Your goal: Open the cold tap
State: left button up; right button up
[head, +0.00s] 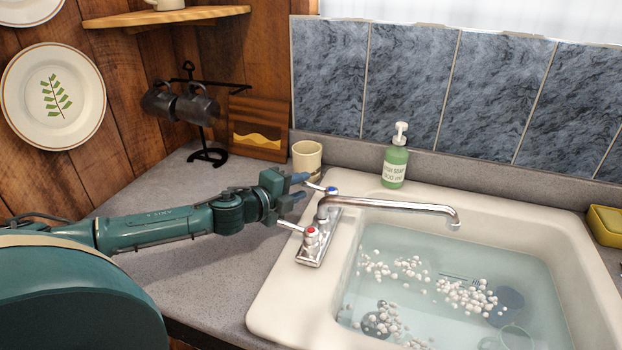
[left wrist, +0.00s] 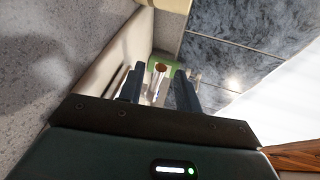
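The chrome faucet (head: 390,203) stands at the sink's left rim. The cold tap (head: 331,190), with a blue cap, is at the far end of its base, and its short lever points left. The hot tap (head: 311,233), with a red cap, is at the near end. My left gripper (head: 301,187) is open, with its fingers at the cold lever's tip. In the left wrist view the gripper (left wrist: 159,88) shows a clear gap between its fingers, with bright metal beyond. I cannot tell whether a finger touches the lever. My right gripper is not in view.
A beige cup (head: 307,160) stands just behind the gripper. A green soap bottle (head: 396,160) is behind the spout. The sink (head: 283,285) holds water, foam and submerged dishes. A mug stand (head: 208,155) is at the back left. The counter (head: 195,280) in front of my arm is clear.

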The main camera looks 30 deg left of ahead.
aim_at(304, 185)
pick_arm(q)
jog(key=shift+p+x, duration=0.5)
jog(key=shift+x, duration=1.8)
jog(key=shift+c, duration=0.3)
grip_shut()
